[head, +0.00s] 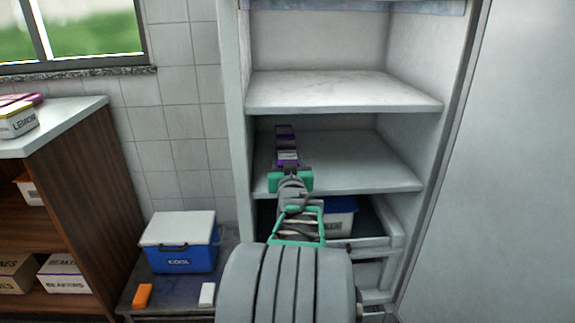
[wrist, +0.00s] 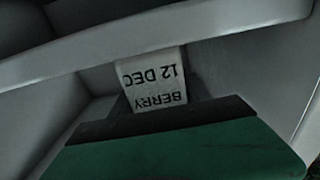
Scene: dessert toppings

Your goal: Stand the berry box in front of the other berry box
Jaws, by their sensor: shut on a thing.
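My gripper (head: 290,178) reaches into the middle shelf of the tall white cabinet and is shut on a berry box (head: 288,158), a small purple box with a white label. In the wrist view the box's label (wrist: 152,82) reads BERRY 12 DEC upside down, just beyond the green gripper part (wrist: 170,150). Another purple box, seemingly the other berry box (head: 284,131), is directly behind the held one, deeper on the shelf. Its label is hidden. I cannot tell whether the two boxes touch, or whether the held one rests on the shelf.
The middle shelf (head: 370,165) is bare to the right. The upper shelf (head: 340,92) is close above. Below is an open drawer (head: 378,245) with a blue-lidded box (head: 340,222). A blue cooler (head: 180,255) stands at lower left, beside a wooden shelf unit (head: 85,190).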

